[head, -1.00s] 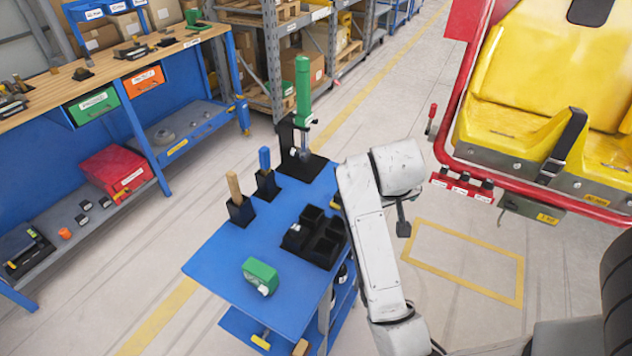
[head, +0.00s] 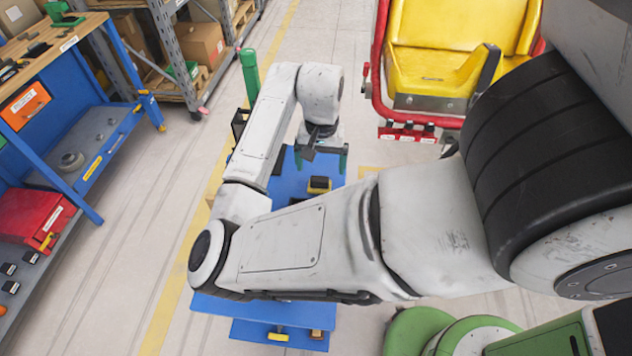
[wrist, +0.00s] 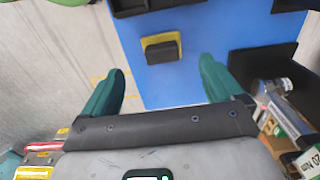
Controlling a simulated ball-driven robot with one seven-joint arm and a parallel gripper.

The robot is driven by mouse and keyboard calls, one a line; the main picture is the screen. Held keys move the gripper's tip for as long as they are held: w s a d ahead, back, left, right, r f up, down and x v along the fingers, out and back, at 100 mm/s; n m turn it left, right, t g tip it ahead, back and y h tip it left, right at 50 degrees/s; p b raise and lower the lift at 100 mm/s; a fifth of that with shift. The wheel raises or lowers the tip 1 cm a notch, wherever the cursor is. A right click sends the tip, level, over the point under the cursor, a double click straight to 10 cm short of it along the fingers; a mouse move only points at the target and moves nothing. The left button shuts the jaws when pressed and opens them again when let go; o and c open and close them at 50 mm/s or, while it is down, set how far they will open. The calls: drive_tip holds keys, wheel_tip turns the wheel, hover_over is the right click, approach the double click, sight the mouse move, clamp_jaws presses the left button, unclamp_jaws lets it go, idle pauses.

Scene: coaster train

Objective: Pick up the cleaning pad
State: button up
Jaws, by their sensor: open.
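The cleaning pad, which I take to be the small yellow block with a black top (head: 319,185), lies on the blue cart top (head: 292,178). In the wrist view, the pad (wrist: 161,47) lies ahead of and between my fingers, with blue surface around it. My gripper (wrist: 160,85) is open and empty, its two green fingers spread wider than the pad, and I see no contact. In the head view, my gripper (head: 322,155) hangs over the cart near the pad; my arm hides much of the cart.
A black holder (wrist: 262,70) with a metal tool stands to the right in the wrist view, close to my right finger. Black bins (wrist: 155,6) lie beyond the pad. A red-framed yellow coaster seat (head: 430,70) is beyond the cart. A workbench (head: 60,50) stands at left.

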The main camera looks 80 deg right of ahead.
sight(320, 178)
drive_tip(key=shift+w+d+f+p, duration=0.1)
drive_tip(key=shift+f+p, duration=0.2)
drive_tip(key=shift+f, duration=1.5)
drive_tip(key=shift+w+d+f+p, duration=0.1)
drive_tip(key=shift+f+p, duration=0.2)
drive_tip(key=shift+f, duration=1.45)
drive_tip(key=c, duration=1.2)
drive_tip(key=shift+o, duration=0.2)
drive_tip(key=shift+r, duration=0.15)
drive_tip(key=shift+r, duration=0.55)
drive_tip(key=s+d+r, duration=0.2)
drive_tip(key=s+r, duration=0.9)
drive_tip(key=s, duration=0.3)
drive_tip(key=shift+r, duration=0.35)
